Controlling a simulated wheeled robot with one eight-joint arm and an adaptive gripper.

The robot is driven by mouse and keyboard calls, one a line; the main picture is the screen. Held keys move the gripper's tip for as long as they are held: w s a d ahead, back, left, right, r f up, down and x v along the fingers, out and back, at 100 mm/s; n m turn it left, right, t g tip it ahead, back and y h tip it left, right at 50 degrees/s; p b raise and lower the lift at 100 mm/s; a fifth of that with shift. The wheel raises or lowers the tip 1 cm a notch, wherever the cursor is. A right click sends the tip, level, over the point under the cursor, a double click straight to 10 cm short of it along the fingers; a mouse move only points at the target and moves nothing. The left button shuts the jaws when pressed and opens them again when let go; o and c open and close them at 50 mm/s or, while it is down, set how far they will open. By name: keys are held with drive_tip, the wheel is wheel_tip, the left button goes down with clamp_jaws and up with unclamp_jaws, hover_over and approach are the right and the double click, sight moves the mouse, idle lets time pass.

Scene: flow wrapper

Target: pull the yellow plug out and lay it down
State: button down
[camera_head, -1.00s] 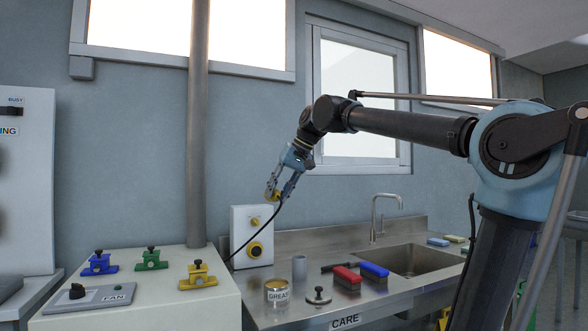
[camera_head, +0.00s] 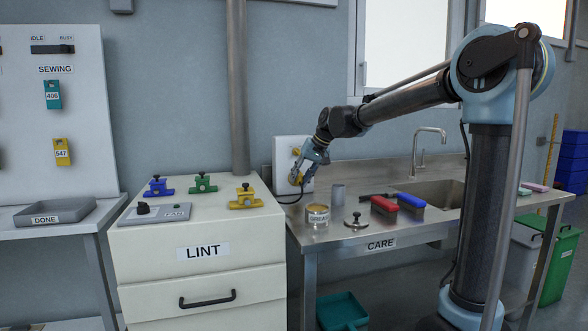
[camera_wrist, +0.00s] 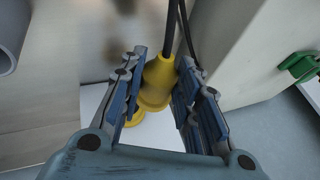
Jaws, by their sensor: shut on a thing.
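The yellow plug (camera_wrist: 158,78) is between the fingers of my gripper (camera_wrist: 160,92) in the wrist view, with its dark cable (camera_wrist: 171,28) running off towards the top. My gripper (camera_head: 303,174) is shut on it, in front of the white socket box (camera_head: 283,151) at the back left of the steel bench. A yellow socket ring (camera_wrist: 134,119) shows just past the plug on the box's white face. The fingers partly hide the plug and the socket in the head view. I cannot tell whether the plug touches the socket.
The LINT cabinet (camera_head: 202,251) stands left of the bench, with blue, green and yellow clamp-like fittings (camera_head: 245,198) and a FAN panel on top. A grease tin (camera_head: 318,216), a lidded disc and red and blue brushes (camera_head: 384,206) stand on the bench. The sink is at right.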

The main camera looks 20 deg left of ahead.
drive_tip(key=shift+n, duration=0.3)
drive_tip(key=shift+s+d+f, duration=0.1)
drive_tip(key=shift+f, duration=1.75)
drive_tip(key=shift+s+d+f, duration=0.1)
drive_tip(key=shift+f, duration=1.75)
drive_tip(key=c, duration=1.1)
unclamp_jaws()
drive_tip(key=v, duration=1.1)
drive_tip(key=shift+w+d+r, duration=0.15)
drive_tip(key=shift+d+r, duration=0.15)
drive_tip(key=shift+d, duration=0.05)
